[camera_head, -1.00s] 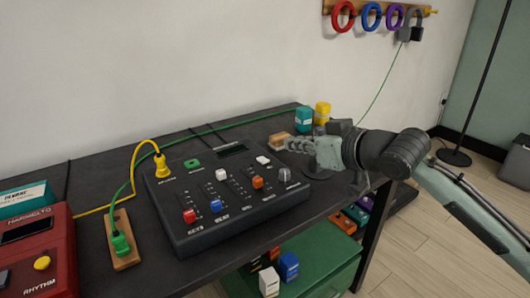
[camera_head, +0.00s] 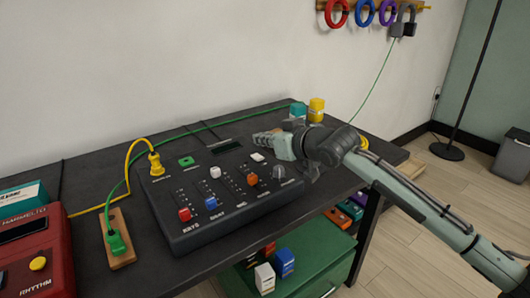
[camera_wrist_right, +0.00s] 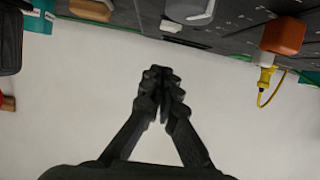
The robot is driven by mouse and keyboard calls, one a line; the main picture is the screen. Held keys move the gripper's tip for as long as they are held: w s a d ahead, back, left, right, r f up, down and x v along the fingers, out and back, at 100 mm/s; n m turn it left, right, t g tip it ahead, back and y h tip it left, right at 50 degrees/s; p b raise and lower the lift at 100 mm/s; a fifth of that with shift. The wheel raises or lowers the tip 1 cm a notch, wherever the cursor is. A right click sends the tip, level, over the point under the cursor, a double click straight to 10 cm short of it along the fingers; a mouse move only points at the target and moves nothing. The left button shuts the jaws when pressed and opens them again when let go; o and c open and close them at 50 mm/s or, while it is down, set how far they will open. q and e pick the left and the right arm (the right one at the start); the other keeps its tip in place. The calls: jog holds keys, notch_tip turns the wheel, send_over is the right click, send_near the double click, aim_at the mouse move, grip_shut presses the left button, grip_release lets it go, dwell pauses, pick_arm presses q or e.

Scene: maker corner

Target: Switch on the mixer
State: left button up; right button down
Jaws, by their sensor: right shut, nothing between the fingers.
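The mixer (camera_head: 190,232) is a dark console on the table with red, blue, white and orange slider caps. A green button (camera_head: 186,161) is on its back left, a dark display (camera_head: 228,145) at the back and a grey knob (camera_head: 279,173) at the right. My right gripper (camera_head: 258,138) is shut and empty, above the mixer's back right edge, to the right of the display. In the right wrist view its fingertips (camera_wrist_right: 162,76) meet, with the mixer's top (camera_wrist_right: 235,28) along the upper right. I cannot tell whether it touches anything. My left gripper is out of view.
A yellow plug (camera_head: 155,163) sits at the mixer's back left. A green plug (camera_head: 116,243) is on a wooden strip (camera_head: 123,222). A red rhythm box (camera_head: 36,250) stands at the left. Yellow (camera_head: 316,108) and teal (camera_head: 298,109) containers stand behind my right wrist.

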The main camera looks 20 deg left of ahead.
aim_at(265, 164)
jog(key=f, duration=0.3)
jog(key=shift+s+d+f, duration=0.2)
jog(key=shift+d, duration=0.15)
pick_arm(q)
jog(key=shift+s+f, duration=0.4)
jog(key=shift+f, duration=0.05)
pick_arm(e)
jog(key=shift+f, duration=0.2)
